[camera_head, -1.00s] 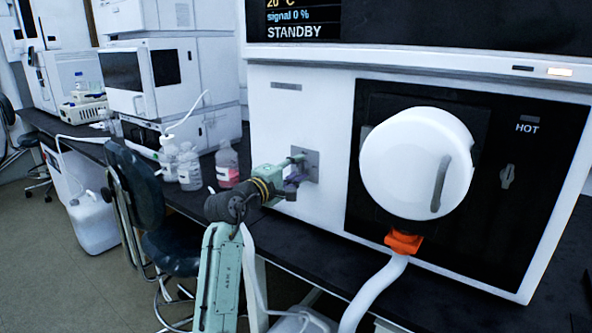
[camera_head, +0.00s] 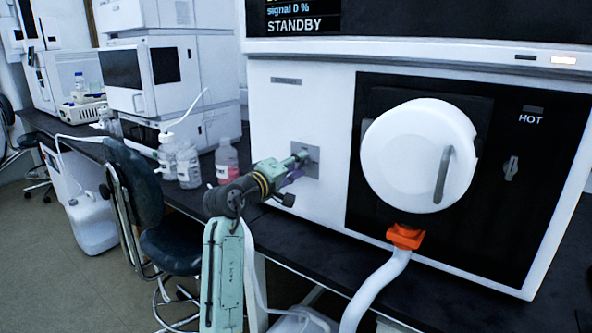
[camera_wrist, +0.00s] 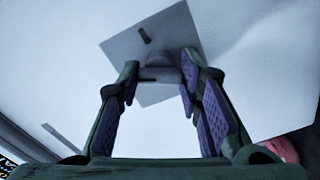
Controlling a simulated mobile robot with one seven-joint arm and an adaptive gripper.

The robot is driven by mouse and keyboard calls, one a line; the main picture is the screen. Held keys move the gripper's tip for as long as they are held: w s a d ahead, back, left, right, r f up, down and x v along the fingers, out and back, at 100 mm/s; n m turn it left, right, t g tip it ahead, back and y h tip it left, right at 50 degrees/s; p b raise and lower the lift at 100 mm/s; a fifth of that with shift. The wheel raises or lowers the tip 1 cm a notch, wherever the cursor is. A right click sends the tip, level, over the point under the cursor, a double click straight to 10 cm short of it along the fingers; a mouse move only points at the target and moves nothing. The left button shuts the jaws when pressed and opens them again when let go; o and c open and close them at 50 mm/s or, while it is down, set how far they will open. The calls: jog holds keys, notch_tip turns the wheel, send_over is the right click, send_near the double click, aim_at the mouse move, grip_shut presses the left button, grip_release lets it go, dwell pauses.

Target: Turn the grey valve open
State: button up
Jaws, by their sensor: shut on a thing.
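The grey valve (camera_wrist: 160,73) sits on a square grey plate (camera_head: 313,171) on the white front of the instrument. In the wrist view the plate (camera_wrist: 122,43) looks tilted, with a small dark mark above the valve. My gripper (camera_wrist: 160,74) has its two purple-padded fingers on either side of the valve's short bar and is shut on it. In the head view my gripper (camera_head: 301,162) meets the plate from the left, and its fingers hide most of the valve. I cannot read the valve's exact angle.
A large round white door (camera_head: 405,160) with a grey handle stands right of the valve, above an orange fitting (camera_head: 405,236) and white hose. Several bottles (camera_head: 188,166) stand on the dark bench at left. A chair (camera_head: 135,190) is in front of the bench.

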jog(key=m+b, duration=0.1)
jog(key=m, duration=0.2)
jog(key=shift+f+m+b, duration=0.15)
jog(key=shift+m+b, duration=0.15)
jog(key=shift+b, duration=0.1)
jog(key=m+b, duration=0.2)
jog(key=m, duration=0.1)
jog(key=shift+m, duration=0.3)
jog(key=m+b, duration=0.2)
jog(key=m, duration=0.3)
jog(key=shift+m, duration=0.4)
jog(key=o, duration=1.2)
jog(key=shift+c, duration=0.2)
jog(key=v, duration=1.2)
